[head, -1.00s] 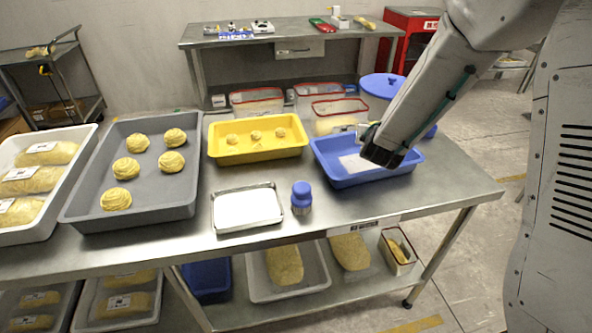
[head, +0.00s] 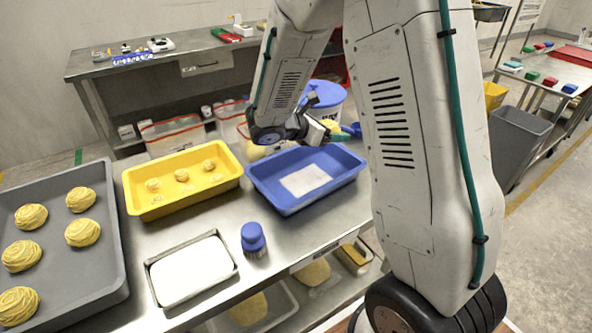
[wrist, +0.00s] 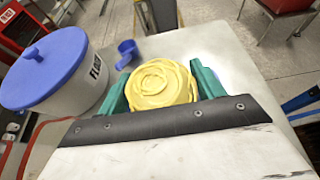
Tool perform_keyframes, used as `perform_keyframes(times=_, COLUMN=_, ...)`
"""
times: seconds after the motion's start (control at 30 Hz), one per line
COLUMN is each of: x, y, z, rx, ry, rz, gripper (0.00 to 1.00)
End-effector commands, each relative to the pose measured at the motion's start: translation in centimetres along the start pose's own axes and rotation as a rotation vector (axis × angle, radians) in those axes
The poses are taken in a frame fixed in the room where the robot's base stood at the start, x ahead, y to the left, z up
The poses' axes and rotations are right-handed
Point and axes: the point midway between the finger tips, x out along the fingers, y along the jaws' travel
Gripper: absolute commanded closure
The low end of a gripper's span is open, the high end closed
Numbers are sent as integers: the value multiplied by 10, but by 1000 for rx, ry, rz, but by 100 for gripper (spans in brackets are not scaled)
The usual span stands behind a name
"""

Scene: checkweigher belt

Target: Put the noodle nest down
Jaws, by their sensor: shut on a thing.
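The noodle nest is a round yellow coil. In the wrist view the noodle nest (wrist: 160,84) sits between the two green fingers of my gripper (wrist: 160,92), which is shut on it. The wrist view has the steel table under and beyond the nest. I cannot tell its height above the table.
A yellow tray (head: 190,202) holds three small nests. A grey tray (head: 60,275) holds several larger ones. A white lidded flour tub (wrist: 82,88) and a blue scoop (wrist: 127,51) stand near my gripper. A blue-topped shaker (head: 253,238) and a shallow metal tray (head: 192,270) are in front.

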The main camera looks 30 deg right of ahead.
Motion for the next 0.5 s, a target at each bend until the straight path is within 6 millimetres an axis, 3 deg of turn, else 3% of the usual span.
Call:
perform_keyframes(times=0.3, x=9, y=-3, z=-51, rx=4, ry=-1, rz=-19, gripper=58)
perform_keyframes(times=0.5, x=13, y=-2, z=-66, rx=5, ry=0, rz=-14, gripper=58)
